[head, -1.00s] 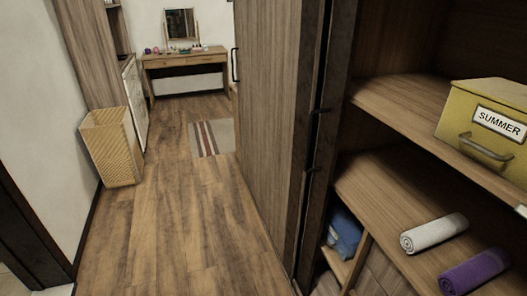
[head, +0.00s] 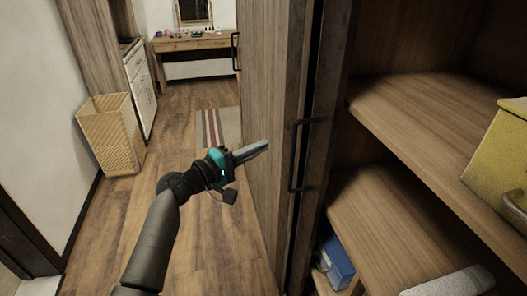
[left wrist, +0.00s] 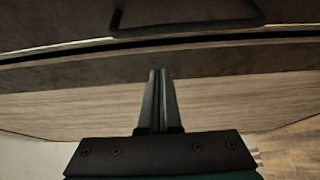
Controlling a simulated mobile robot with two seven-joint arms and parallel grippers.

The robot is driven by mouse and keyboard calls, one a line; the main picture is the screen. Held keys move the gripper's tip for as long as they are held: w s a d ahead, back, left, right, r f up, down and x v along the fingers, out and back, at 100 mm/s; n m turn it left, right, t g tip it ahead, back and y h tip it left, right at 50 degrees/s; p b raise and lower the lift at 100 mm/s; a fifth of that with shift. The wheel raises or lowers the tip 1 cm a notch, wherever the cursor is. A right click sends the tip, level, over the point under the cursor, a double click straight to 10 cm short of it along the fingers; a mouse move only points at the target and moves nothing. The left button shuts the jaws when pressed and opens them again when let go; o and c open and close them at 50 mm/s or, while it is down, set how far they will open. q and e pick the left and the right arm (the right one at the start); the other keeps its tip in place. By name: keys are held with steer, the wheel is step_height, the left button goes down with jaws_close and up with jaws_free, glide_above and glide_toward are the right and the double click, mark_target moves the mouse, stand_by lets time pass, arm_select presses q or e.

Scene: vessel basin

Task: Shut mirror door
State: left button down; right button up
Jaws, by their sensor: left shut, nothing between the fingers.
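A tall wooden door panel (head: 266,75) with a dark edge stands at the middle of the head view, beside the open shelves. I cannot tell whether it is the mirror door, as no mirrored face shows on it. A black bar handle (head: 294,155) is on its dark edge, and the handle also shows at the top of the left wrist view (left wrist: 185,30). My left gripper (head: 264,146) is shut and empty, left of the handle and in front of the wood panel. Its fingers (left wrist: 158,74) point toward the dark edge, apart from the handle. My right gripper is not in view.
Open shelves (head: 440,110) on the right hold a yellow box (head: 503,150), a rolled towel (head: 447,284) and a blue item (head: 336,262). A wicker basket (head: 111,135) stands by the left wall. A dressing table (head: 190,45) is at the back.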

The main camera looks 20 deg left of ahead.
arm_select(q)
steer(key=x, duration=0.9)
steer(key=shift+s+d+f+p, duration=0.1)
steer(key=shift+s+d+p, duration=0.15)
steer(key=shift+s, duration=0.45)
steer(key=shift+s+d+r+p, duration=0.15)
steer(key=shift+s+p, duration=0.1)
steer(key=shift+s, duration=0.45)
steer(key=shift+s+d+f+p, duration=0.15)
steer(key=shift+s+d+p, duration=0.1)
steer(key=shift+s, duration=0.45)
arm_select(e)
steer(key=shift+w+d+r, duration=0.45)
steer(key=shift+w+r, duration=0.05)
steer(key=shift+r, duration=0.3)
